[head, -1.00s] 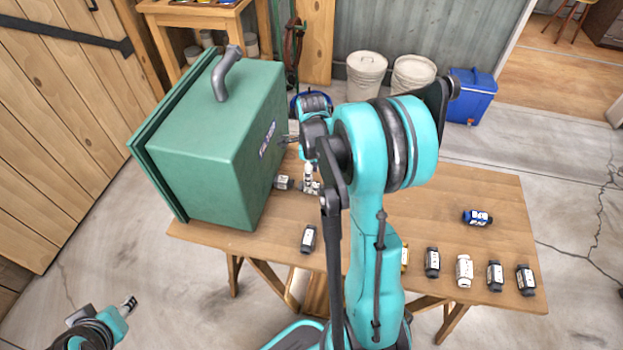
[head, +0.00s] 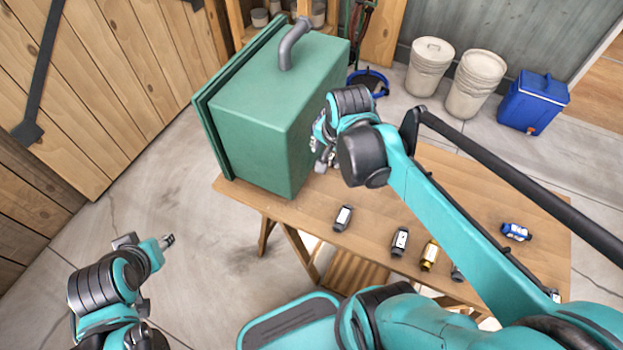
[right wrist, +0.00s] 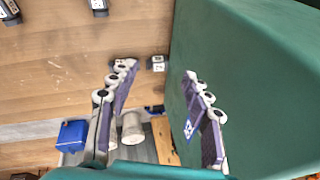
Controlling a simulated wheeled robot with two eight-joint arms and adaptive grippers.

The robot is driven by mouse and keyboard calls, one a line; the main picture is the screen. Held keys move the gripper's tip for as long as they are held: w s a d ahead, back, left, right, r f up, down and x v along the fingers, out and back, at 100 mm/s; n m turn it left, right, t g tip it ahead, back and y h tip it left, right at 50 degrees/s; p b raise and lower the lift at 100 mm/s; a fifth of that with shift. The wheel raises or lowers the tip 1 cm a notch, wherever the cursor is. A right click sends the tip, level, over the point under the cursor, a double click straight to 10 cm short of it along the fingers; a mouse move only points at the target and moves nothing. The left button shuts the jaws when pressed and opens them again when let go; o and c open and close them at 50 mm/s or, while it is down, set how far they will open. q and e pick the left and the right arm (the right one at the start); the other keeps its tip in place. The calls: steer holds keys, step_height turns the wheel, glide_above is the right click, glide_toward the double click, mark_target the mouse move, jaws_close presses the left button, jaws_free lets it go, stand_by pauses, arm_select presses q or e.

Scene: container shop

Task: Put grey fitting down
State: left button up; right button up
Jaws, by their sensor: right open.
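A small grey fitting with a white label (right wrist: 157,63) lies on the wooden table close to the green cabinet, seen between my right fingertips in the right wrist view. My right gripper (right wrist: 160,74) is open, with its two fingers apart and no contact with the fitting visible. In the head view my right gripper (head: 322,160) is beside the cabinet's right side, and that fitting is hidden. Another dark grey fitting (head: 342,218) stands apart near the table's front edge. My left gripper (head: 168,240) is off the table at the left; its finger gap is too small to judge.
The green cabinet (head: 262,110) fills the table's left end. A dark fitting (head: 400,242), a yellow one (head: 430,255) and a blue one (head: 516,232) are on the wooden table (head: 290,208). White bins (head: 430,65) and a blue cooler (head: 533,102) stand behind.

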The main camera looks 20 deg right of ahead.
steer(key=s+a+n+t, duration=0.3)
steer(key=s+a+n, duration=0.2)
steer(key=n, duration=0.7)
steer(key=a, duration=0.2)
steer(key=shift+s+a+y, duration=0.3)
steer(key=shift+s+y, duration=0.1)
